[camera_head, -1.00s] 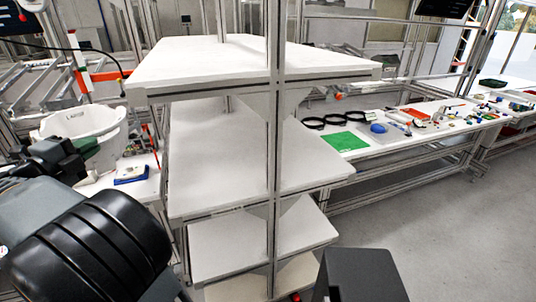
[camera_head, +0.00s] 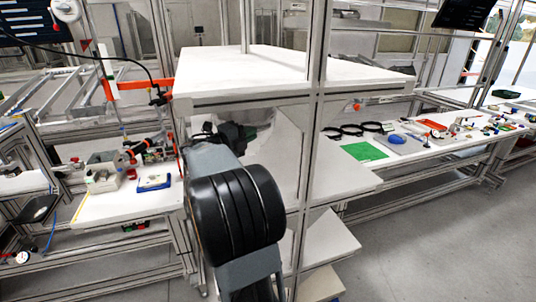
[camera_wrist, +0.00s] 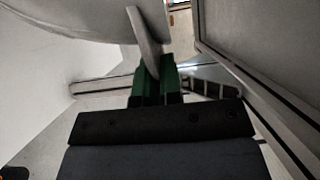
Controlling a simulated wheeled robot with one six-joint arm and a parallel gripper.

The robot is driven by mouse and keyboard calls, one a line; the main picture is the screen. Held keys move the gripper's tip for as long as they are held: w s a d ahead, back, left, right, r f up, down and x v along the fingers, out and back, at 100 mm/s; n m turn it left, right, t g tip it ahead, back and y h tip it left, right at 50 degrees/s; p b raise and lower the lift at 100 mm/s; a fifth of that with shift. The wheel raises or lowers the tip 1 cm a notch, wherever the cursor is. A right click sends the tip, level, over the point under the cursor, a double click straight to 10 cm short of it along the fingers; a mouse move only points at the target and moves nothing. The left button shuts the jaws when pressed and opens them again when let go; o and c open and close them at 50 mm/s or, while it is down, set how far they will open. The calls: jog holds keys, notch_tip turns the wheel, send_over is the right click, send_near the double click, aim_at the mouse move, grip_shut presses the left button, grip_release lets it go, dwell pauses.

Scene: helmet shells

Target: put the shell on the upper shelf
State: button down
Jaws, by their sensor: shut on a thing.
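The white shell (camera_wrist: 75,18) fills the upper left of the wrist view, its rim edge hanging down between the green fingers of my gripper (camera_wrist: 158,72). My gripper is shut on that rim. In the head view my gripper (camera_head: 250,131) is at the shelf unit's left side, just under the front edge of the top board (camera_head: 285,72) and above the middle board (camera_head: 345,178). The shell is hard to tell from the white boards there and is partly hidden by my arm and a post. I cannot tell whether it touches a board.
An upright metal post (camera_head: 315,130) stands close to the right of my arm. A lower board (camera_head: 333,238) lies below. A side table (camera_head: 110,205) with a blue-framed item (camera_head: 154,182) is at left. The top board looks bare.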

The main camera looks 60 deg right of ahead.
aim_at(262, 143)
jog(key=d+f, duration=0.5)
jog(key=shift+s+d+f, duration=0.15)
jog(key=shift+d+f, duration=0.2)
jog(key=shift+d, duration=0.05)
jog(key=f, duration=0.3)
jog(key=shift+d+f, duration=0.25)
jog(key=shift+f, duration=0.15)
jog(key=c, duration=1.3)
grip_release()
jog(key=shift+f, duration=0.1)
